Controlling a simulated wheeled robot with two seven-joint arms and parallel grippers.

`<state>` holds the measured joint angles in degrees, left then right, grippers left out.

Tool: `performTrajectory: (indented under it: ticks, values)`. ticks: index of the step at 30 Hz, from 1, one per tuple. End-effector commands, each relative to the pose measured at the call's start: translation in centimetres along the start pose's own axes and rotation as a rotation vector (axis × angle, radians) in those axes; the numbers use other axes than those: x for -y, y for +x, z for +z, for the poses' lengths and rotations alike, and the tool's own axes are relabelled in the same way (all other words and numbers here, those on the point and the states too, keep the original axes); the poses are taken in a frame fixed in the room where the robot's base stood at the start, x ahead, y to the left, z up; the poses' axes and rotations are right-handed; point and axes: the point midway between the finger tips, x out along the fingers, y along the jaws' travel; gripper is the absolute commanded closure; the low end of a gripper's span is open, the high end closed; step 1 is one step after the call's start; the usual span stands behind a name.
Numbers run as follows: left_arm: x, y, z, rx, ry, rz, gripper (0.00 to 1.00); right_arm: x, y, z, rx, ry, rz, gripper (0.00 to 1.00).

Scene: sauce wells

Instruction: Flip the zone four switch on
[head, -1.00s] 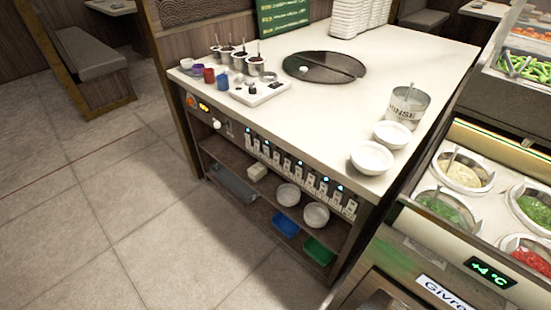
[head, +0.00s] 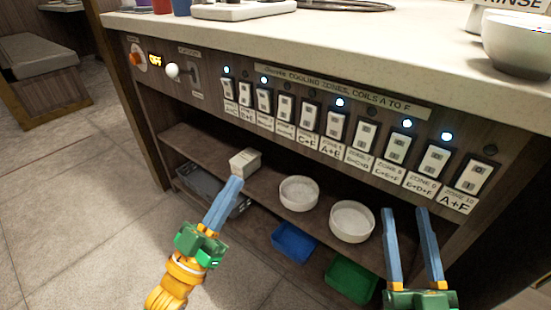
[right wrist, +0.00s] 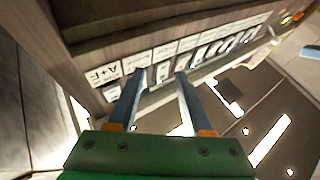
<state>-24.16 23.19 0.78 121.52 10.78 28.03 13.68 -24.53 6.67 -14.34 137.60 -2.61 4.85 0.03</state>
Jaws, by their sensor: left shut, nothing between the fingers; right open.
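A row of several rocker switches runs along the counter's front panel in the head view. The zone four switch (head: 286,107) is the fourth from the left, a white rocker in a dark frame. The small lamp above it looks dark. My left gripper (head: 234,182) is shut and empty, below and left of that switch, its tips by a white box. My right gripper (head: 404,212) is open and empty, below the right-hand switches and well right of zone four. In the right wrist view its open fingers (right wrist: 158,78) point at the label row. Neither gripper visibly touches a switch.
Lamps glow above some other switches. An orange knob (head: 136,58), an OFF display (head: 156,60) and a white ball knob (head: 172,70) sit at the panel's left. The shelf below holds a white box (head: 246,160) and bowls (head: 299,193). The counter edge (head: 330,62) overhangs the panel.

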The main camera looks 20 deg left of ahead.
Motion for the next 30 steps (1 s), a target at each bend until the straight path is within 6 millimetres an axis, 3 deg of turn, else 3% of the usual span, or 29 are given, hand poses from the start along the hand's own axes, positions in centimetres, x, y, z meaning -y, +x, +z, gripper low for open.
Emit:
performTrajectory:
  ticks: [6,16,30]
  values:
    - [-1.1,-0.3,-1.9,-0.095,-0.011,0.042,1.0,0.0,-0.7,-2.3,-0.098,-0.001,0.001,0.5]
    - [-1.1,0.5,-2.0,-0.094,-0.011,0.04,1.0,0.0,-0.6,-2.4,-0.093,0.0,0.002,0.5]
    - [-1.4,10.1,-2.9,-0.095,-0.01,0.04,1.0,0.0,-0.7,-2.5,-0.113,-0.001,0.001,0.5]
